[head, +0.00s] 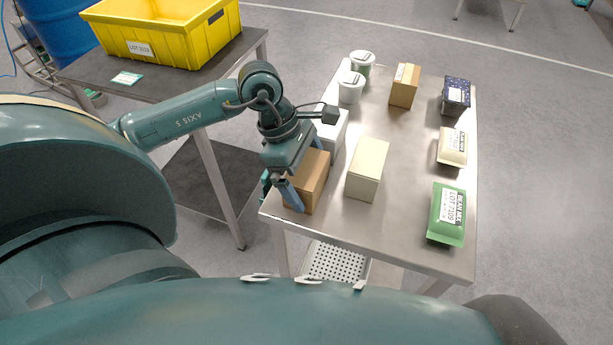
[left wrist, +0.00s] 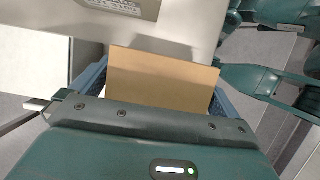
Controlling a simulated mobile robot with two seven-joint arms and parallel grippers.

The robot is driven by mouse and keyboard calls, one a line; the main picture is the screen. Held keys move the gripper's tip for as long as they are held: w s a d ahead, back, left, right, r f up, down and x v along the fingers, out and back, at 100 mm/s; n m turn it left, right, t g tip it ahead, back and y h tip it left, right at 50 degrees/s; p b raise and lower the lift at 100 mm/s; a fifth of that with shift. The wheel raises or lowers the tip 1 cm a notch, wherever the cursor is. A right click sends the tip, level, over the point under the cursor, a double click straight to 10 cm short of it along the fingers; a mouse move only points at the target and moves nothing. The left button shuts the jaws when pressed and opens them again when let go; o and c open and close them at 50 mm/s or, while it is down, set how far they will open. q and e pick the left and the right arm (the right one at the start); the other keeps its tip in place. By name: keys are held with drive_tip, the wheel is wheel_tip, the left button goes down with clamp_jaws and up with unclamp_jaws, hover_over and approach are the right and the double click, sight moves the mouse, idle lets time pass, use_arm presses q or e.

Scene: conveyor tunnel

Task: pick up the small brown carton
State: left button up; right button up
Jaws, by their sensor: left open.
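A plain brown carton (head: 314,183) stands at the near left corner of the metal table. My left gripper (head: 301,178) is above it, pointing down, with its blue fingers open on either side of the carton. In the left wrist view the carton's brown top (left wrist: 160,80) lies between the two blue fingers (left wrist: 157,88). Whether either finger touches it I cannot tell. A second brown carton (head: 404,88), with a light strip on top, stands at the far part of the table. My right gripper is not in view.
On the table (head: 385,225), a cream box (head: 367,170) stands close right of the near carton and a white box (head: 339,135) behind it. A yellow crate (head: 170,35) is at the left.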

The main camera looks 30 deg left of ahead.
sight(307, 166)
use_arm(q)
drive_tip(key=c, duration=0.8)
drive_tip(key=shift+r, duration=0.1)
drive_tip(key=shift+c, duration=0.2)
wheel_tip(307, 166, up, 10)
drive_tip(key=o, duration=0.6)
drive_tip(key=c, duration=0.9)
